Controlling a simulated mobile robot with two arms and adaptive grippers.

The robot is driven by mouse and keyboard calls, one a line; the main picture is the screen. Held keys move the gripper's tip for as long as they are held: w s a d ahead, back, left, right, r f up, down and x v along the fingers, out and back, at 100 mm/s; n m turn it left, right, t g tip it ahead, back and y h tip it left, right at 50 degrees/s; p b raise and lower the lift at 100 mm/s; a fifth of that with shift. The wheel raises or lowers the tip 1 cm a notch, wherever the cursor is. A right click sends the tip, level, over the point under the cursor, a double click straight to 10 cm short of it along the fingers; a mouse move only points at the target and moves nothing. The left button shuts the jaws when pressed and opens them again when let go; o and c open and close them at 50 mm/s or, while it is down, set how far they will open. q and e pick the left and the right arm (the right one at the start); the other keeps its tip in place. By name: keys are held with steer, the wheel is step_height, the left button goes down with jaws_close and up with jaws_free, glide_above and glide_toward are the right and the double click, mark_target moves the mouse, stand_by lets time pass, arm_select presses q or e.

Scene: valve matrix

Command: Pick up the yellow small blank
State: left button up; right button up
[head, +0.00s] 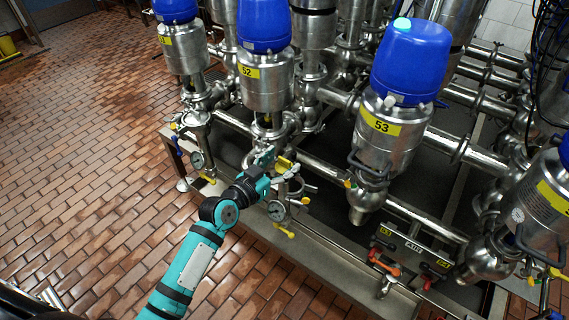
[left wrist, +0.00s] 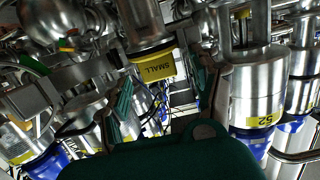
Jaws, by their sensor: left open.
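The yellow small blank (left wrist: 155,67) shows in the left wrist view as a yellow plate marked SMALL, below a steel cylindrical part. In the head view a yellow piece (head: 284,163), apparently the same blank, is just beyond my left gripper (head: 268,163) among the steel fittings. My left gripper also shows in the left wrist view (left wrist: 163,90), with its teal fingers apart on either side of the blank's line. I see no contact. The gripper partly hides the fittings around the blank in the head view. My right gripper is not visible.
Steel valves with blue caps stand close by, labelled 52 (head: 265,90) and 53 (head: 396,126). A pressure gauge (head: 277,211) and a yellow-handled tap (head: 284,230) are close to my left wrist. Horizontal pipes run behind. The tiled floor (head: 90,150) at left is clear.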

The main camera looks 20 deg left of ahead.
arm_select(q)
steer(key=shift+s, duration=0.1)
steer(key=c, duration=0.9)
